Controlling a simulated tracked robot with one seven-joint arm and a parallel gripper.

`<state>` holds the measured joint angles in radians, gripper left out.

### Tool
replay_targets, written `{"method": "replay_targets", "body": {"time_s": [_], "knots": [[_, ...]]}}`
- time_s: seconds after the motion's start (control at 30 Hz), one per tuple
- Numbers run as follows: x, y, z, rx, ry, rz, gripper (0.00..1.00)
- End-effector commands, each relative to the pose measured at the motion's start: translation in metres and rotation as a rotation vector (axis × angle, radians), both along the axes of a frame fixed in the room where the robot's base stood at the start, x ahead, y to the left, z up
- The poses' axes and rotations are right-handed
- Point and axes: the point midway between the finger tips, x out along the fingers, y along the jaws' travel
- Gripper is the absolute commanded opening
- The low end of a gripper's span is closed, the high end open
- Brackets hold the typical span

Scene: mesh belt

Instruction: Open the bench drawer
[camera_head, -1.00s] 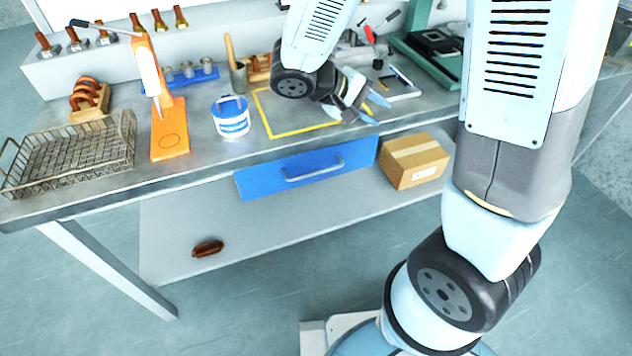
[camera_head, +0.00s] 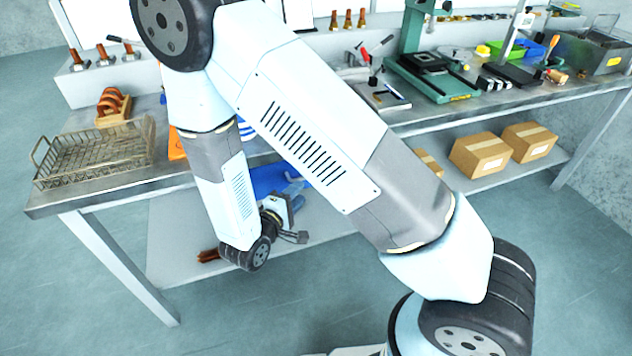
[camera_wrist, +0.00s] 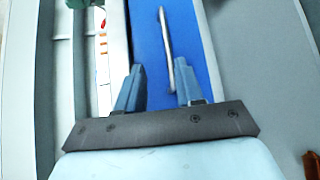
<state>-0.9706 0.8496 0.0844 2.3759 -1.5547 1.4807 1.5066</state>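The blue bench drawer (camera_head: 268,178) is under the bench top in the head view, mostly hidden behind my arm. Its blue front (camera_wrist: 188,30) fills the middle of the wrist view. The silver bar handle (camera_wrist: 166,35) runs lengthwise down that front. My gripper (camera_wrist: 160,72) is open, with its two fingers apart on either side of the handle's near end, closer to the right finger. I cannot tell whether they touch it. In the head view my gripper (camera_head: 294,192) is at the drawer front. Whether the drawer is shut cannot be told.
The bench top (camera_head: 185,183) overhangs the drawer. A wire basket (camera_head: 95,165) stands at its left end. Cardboard boxes (camera_head: 483,155) sit on the lower shelf (camera_head: 172,245) to the right. A brown object (camera_head: 208,256) lies on that shelf, beside my arm.

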Motion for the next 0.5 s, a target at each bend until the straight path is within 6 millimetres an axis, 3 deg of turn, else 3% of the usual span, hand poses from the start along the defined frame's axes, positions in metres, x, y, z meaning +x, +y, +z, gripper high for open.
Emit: {"method": "replay_targets", "body": {"time_s": [0.27, 0.5], "knots": [[0.001, 0.008, -0.014, 0.001, -0.009, 0.053, 0.37], [0.029, -0.009, -0.019, 0.0, -0.008, 0.049, 0.37]]}}
